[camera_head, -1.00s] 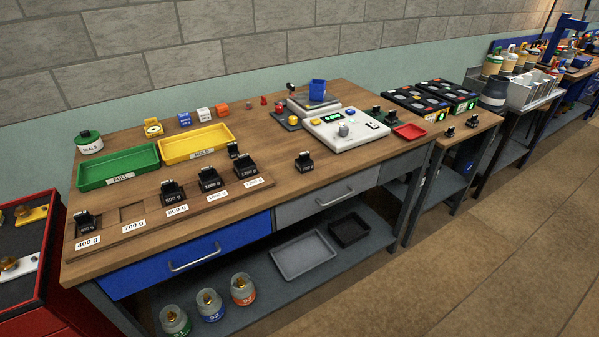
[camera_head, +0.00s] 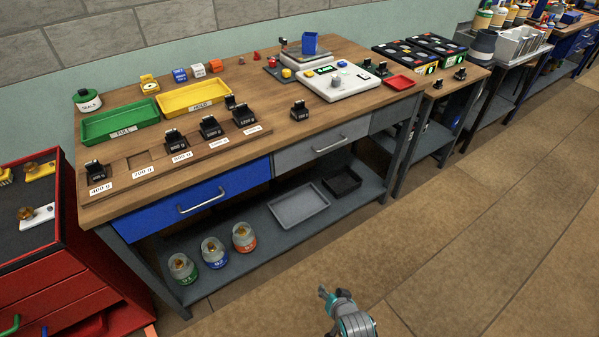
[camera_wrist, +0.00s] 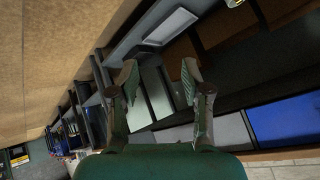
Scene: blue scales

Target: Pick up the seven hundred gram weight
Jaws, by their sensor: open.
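The rack (camera_head: 215,147) at the front left of the bench has a 700 g slot (camera_head: 139,160) that is empty. Its other slots hold black weights. A loose black weight (camera_head: 299,110) stands on the bench right of the rack, and another (camera_head: 230,102) stands behind the rack. Two more (camera_head: 438,87) (camera_head: 460,74) stand on the side table. Their markings are too small to read, so I cannot tell which is the seven hundred gram weight. My gripper (camera_wrist: 158,80) is open and empty in the wrist view. My arm shows at the bottom of the head view, well away from the bench.
A green tray (camera_head: 90,134) and a yellow tray (camera_head: 223,90) lie behind the rack. A white scale (camera_head: 345,90) and a red dish (camera_head: 413,85) are at the bench's right. A red tool cabinet (camera_head: 65,262) stands at left. The floor in front is clear.

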